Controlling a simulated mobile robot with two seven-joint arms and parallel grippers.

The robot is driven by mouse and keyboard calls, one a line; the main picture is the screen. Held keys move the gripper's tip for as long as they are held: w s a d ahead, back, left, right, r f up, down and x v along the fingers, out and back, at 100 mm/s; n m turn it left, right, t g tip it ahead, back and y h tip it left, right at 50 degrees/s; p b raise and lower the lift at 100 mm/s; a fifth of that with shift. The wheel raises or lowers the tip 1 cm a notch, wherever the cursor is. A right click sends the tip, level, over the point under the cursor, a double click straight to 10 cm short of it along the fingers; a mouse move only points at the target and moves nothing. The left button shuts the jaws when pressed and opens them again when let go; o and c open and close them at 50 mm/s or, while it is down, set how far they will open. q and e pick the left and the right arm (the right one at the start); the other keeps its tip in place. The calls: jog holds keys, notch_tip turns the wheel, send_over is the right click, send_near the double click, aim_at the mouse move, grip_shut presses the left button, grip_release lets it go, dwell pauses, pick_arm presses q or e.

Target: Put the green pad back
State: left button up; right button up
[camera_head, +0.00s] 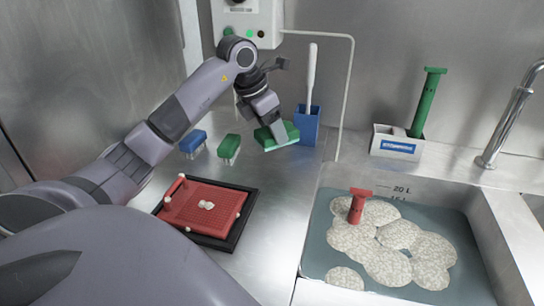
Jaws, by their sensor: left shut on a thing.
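My left gripper (266,121) reaches in from the left and is shut on a green pad (283,136). The gripper holds the pad from above, tilted, close to the left side of a blue bin (306,127). I cannot tell whether the pad touches the bin or the counter. My right gripper is not in view.
A green brush (229,147) and a blue brush (192,143) rest left of the pad. A white-handled tool (311,75) stands in the bin. A red tray (205,207) lies in front. A sink (335,262) with a red tool (357,206) is right.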

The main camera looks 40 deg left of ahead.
pick_arm(q)
jog(key=shift+f, duration=3.75)
jog(key=shift+f, duration=0.1)
jog(key=shift+f+b, duration=0.15)
jog(key=shift+b, duration=0.2)
jog(key=o, duration=1)
jog(key=shift+r, duration=0.2)
jog(key=shift+r, duration=0.3)
jog(key=v, duration=1.1)
jog(key=shift+s+r+p, duration=0.2)
jog(key=shift+r+p, duration=0.05)
jog(key=shift+p, duration=0.05)
